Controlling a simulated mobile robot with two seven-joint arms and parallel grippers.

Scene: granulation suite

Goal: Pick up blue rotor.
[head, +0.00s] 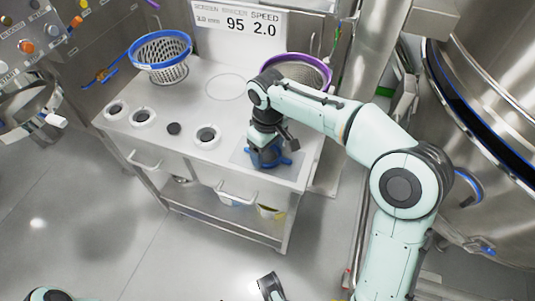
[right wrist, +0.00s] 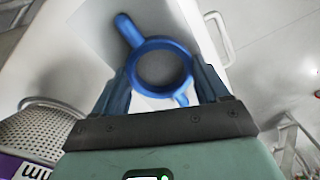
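The blue rotor (head: 268,158) is a ring with arms sticking out. It sits on a pale grey square (head: 292,172) at the front right of the steel table. My right gripper (head: 266,143) is directly above it, pointing down and partly covering it. In the right wrist view the rotor's ring (right wrist: 163,41) lies between the two spread fingers, one on each side; I cannot tell whether they touch it. A dark piece at the bottom edge of the head view appears to be my left gripper (head: 271,287), mostly cut off.
A sign (head: 238,22) stands behind. A large steel vessel (head: 490,90) is at the right. Floor at left is clear.

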